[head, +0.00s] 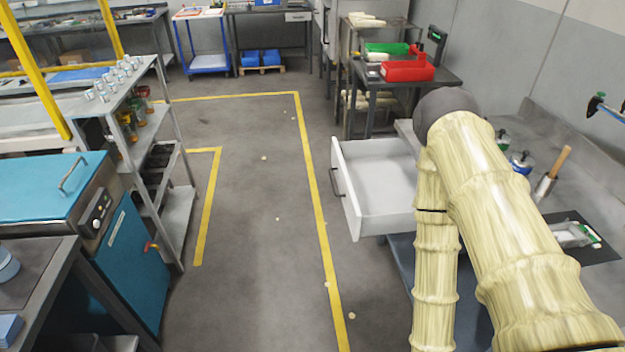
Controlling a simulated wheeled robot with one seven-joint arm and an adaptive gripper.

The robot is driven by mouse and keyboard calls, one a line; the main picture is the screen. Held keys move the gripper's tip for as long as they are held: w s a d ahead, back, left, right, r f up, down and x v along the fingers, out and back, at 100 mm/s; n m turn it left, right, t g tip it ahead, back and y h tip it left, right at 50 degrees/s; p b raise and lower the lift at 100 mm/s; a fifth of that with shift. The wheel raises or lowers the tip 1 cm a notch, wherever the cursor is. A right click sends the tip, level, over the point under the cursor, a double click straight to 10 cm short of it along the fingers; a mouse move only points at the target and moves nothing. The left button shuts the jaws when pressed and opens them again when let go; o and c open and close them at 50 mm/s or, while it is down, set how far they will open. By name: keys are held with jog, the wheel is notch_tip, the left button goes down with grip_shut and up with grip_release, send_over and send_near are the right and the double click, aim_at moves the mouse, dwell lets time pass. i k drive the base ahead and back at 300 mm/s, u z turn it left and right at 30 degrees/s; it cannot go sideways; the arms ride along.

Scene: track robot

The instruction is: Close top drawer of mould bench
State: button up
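The top drawer (390,190) of the mould bench is pulled out to the left, over the floor. It is white, and its inside looks empty. Its front panel (346,195) faces left and carries a dark handle (336,183). The bench top (545,122) is grey and lies at the right. My arm covers the near right part of the drawer and much of the bench. My gripper is not in view, so its place relative to the handle cannot be told.
On the bench are a wooden-handled tool (553,172), small pots (521,162) and a dark mat (590,243). A rack with red (407,68) and green bins stands behind. A teal machine (130,265) and shelves (178,215) stand left. The floor aisle (262,200) between is clear.

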aim_at(376, 178)
jog(key=i, duration=0.75)
jog(key=u, duration=0.2)
jog(key=k, duration=1.15)
jog(key=u, duration=1.25)
jog(key=i, duration=0.85)
jog(key=z, duration=0.9)
jog(key=i, duration=0.5)
jog(key=z, duration=0.5)
